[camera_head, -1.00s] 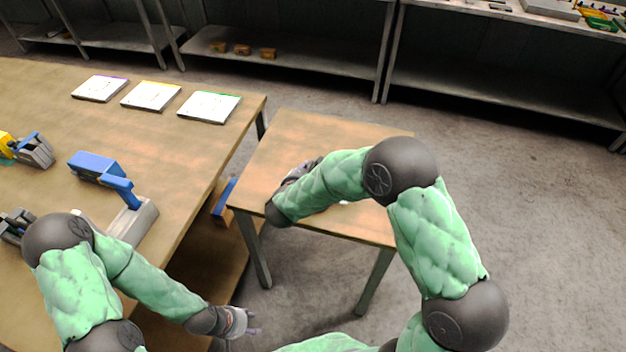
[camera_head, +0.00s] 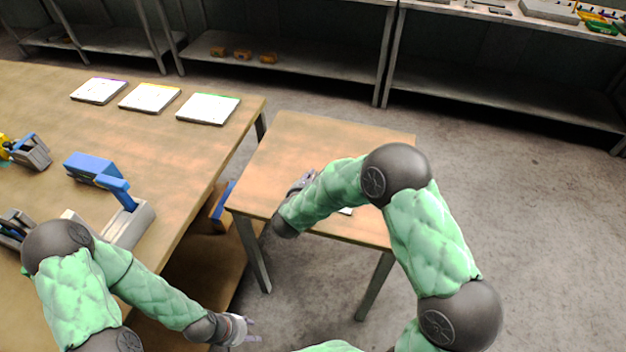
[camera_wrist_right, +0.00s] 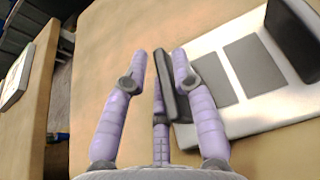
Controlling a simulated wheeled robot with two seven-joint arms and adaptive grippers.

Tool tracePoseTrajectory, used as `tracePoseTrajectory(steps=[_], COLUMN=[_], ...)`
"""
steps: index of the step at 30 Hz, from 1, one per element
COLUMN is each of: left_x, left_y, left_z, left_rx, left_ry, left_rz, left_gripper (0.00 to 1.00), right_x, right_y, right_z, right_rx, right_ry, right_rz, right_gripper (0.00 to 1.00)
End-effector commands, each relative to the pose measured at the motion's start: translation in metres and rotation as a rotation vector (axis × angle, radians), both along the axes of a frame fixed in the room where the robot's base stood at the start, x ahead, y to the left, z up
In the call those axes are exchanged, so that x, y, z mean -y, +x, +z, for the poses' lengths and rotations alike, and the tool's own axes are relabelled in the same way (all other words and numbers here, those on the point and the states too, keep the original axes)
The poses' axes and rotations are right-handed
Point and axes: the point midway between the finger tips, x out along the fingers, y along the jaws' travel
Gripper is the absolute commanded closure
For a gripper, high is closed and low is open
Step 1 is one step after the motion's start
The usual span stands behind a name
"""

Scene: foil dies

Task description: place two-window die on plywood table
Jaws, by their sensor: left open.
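The two-window die (camera_wrist_right: 262,112) is a pale plate with two grey rectangular windows and dark upright pieces. In the right wrist view it lies flat on the plywood table (camera_wrist_right: 110,40). In the head view only a small white bit of the die (camera_head: 346,211) shows below my right forearm; the arm hides the rest. My right gripper (camera_wrist_right: 160,65) has its fingers apart at the die's left end, beside a dark upright piece. It also shows partly hidden in the head view over the plywood table (camera_head: 300,130). My left gripper (camera_head: 246,330) is open and empty, low beside the long table.
A long wooden table (camera_head: 60,180) at left carries three white plates, one being the green-edged plate (camera_head: 208,108), and a blue-handled tool (camera_head: 95,168). Metal shelves (camera_head: 290,55) stand behind. Bare floor lies right of the plywood table; its far part is clear.

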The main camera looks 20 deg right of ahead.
Motion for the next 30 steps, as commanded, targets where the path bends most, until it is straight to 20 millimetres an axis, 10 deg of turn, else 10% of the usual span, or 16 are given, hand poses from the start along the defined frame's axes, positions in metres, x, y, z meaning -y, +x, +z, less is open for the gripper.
tracePoseTrajectory(steps=[14,30], left_x=[0.0,0.0], left_y=[0.0,0.0], left_z=[0.006,0.032], left_rx=[0.0,0.0], left_ry=[0.0,0.0], left_rz=[0.0,0.0], left_gripper=[0.53,0.53], right_x=[0.0,-0.052], right_y=[0.0,-0.074], right_z=[0.005,0.043], right_rx=[-0.001,0.001], right_ry=[-0.001,0.0], right_rz=[0.0,0.004], right_gripper=[0.57,0.57])
